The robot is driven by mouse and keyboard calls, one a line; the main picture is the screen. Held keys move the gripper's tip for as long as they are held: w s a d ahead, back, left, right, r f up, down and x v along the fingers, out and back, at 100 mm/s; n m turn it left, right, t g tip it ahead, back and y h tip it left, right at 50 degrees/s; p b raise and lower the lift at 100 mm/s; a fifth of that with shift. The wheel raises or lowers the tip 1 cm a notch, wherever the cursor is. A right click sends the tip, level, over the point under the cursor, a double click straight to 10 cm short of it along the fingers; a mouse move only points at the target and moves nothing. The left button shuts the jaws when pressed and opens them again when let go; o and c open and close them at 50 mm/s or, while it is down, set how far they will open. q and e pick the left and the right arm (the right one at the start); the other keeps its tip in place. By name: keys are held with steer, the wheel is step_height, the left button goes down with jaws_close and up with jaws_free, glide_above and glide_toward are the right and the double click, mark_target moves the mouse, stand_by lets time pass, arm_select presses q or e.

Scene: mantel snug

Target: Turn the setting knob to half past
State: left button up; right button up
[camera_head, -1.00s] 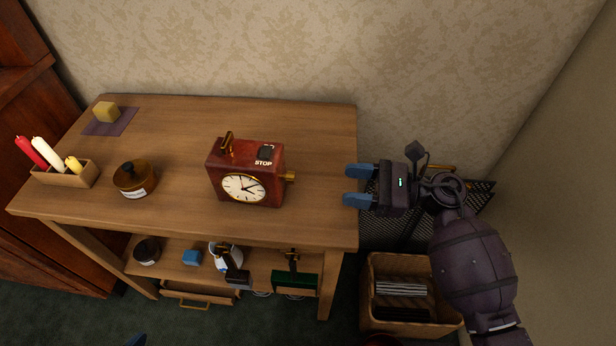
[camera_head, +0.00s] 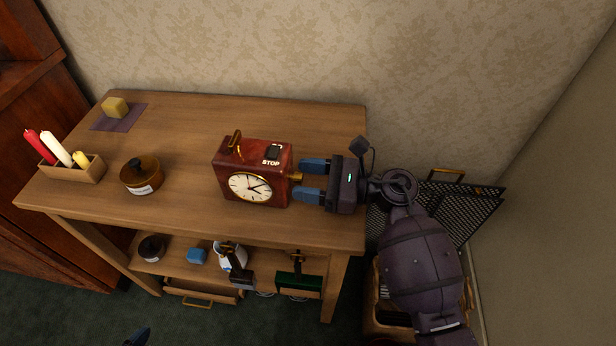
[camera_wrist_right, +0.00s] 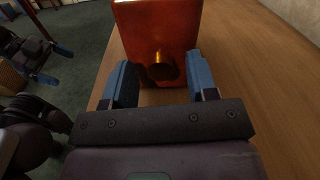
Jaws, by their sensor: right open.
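A red-brown clock (camera_head: 251,171) stands on the wooden table, with a white dial and a STOP switch on top. Its brass setting knob (camera_head: 297,178) sticks out of its right side. In the right wrist view the knob (camera_wrist_right: 161,67) shows between the two blue fingers. My right gripper (camera_head: 312,179) is open, its fingers on either side of the knob and close to the clock's side (camera_wrist_right: 158,25). I cannot tell whether a finger touches the knob.
On the table (camera_head: 200,205) are a brown jar (camera_head: 141,176), a candle box (camera_head: 75,172) and a yellow block (camera_head: 115,107) on a purple mat. A black mesh screen (camera_head: 455,212) stands right of the table. The tabletop front right is bare.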

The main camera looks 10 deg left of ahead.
steer(key=c, duration=0.9)
arm_select(q)
steer(key=shift+s+a+f, duration=0.1)
steer(key=shift+s+f, duration=0.15)
steer(key=shift+s, duration=0.05)
arm_select(e)
steer(key=shift+c, duration=0.2)
arm_select(q)
steer(key=shift+r, duration=0.15)
arm_select(e)
steer(key=shift+m, duration=0.3)
steer(key=m+p, duration=0.1)
steer(key=m, duration=0.1)
steer(key=shift+d+r+m, duration=0.1)
steer(key=shift+r+m, duration=0.05)
steer(key=shift+m, duration=0.15)
steer(key=shift+m+p, duration=0.6)
steer(key=shift+m, duration=0.4)
arm_select(q)
steer(key=shift+s+a+r+n, duration=0.15)
steer(key=shift+a+r+n, duration=0.05)
steer(key=shift+r+n, duration=0.2)
arm_select(e)
steer(key=shift+m, duration=0.9)
arm_select(q)
steer(key=shift+s+p, duration=0.15)
steer(key=shift+p, duration=0.15)
arm_select(e)
steer(key=shift+f, duration=0.2)
